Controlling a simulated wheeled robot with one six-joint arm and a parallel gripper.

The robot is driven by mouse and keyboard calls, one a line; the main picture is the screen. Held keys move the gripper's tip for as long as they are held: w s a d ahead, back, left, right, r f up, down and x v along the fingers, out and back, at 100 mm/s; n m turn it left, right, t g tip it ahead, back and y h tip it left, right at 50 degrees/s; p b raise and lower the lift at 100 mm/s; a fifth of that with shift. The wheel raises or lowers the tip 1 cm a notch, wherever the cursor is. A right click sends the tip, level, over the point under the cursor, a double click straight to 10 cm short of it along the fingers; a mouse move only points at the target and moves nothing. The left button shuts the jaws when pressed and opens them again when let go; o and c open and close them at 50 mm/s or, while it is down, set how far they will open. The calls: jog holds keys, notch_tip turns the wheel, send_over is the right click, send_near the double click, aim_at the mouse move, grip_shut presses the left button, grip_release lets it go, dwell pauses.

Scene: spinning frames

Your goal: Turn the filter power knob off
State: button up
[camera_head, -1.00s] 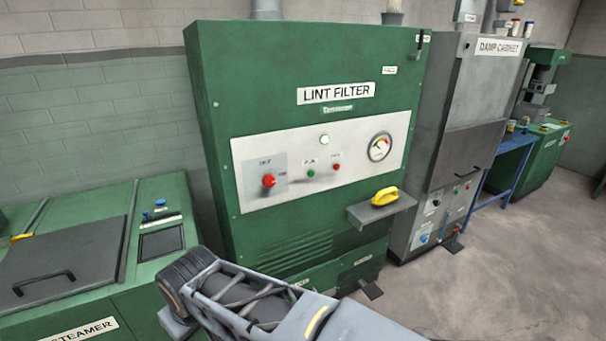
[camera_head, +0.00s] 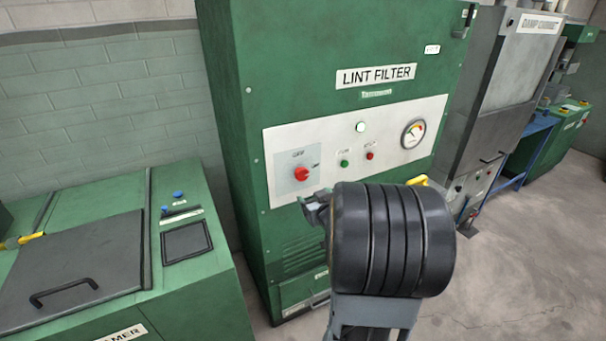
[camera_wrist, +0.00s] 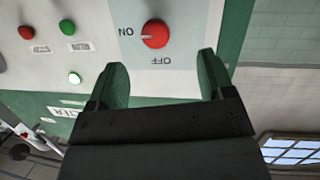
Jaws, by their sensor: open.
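The filter power knob (camera_head: 302,174) is a round red knob on a grey plate of the LINT FILTER's pale panel. In the head view OFF is above it and a small label is at its right. In the wrist view the knob (camera_wrist: 155,33), seen upside down, has ON at left and OFF below. A pale mark shows on the knob, but I cannot surely tell its setting. My gripper (camera_head: 316,207) is just below and right of the knob in the head view. In the wrist view my gripper (camera_wrist: 162,62) is open and empty, its fingertips apart from the knob.
Green and red buttons (camera_head: 357,160), a pale lamp (camera_head: 361,127) and a gauge (camera_head: 413,133) share the panel. A yellow object (camera_head: 418,181) is partly hidden behind my arm. A green steamer (camera_head: 190,290) stands at left, a grey damp cabinet (camera_head: 505,75) at right. Floor at right is clear.

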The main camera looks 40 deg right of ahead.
aim_at(304, 175)
jog(key=w+d+t+p, duration=0.1)
jog(key=w, duration=0.2)
jog(key=w+d+t+y+p, duration=0.1)
jog(key=w, duration=0.3)
jog(key=w+d+t+p, duration=0.1)
jog(key=w+d, duration=0.1)
jog(key=w, duration=0.2)
jog(key=shift+w+d+r, duration=0.1)
jog(key=shift+w, duration=0.1)
dwell(0.4)
jog(key=c, duration=0.9)
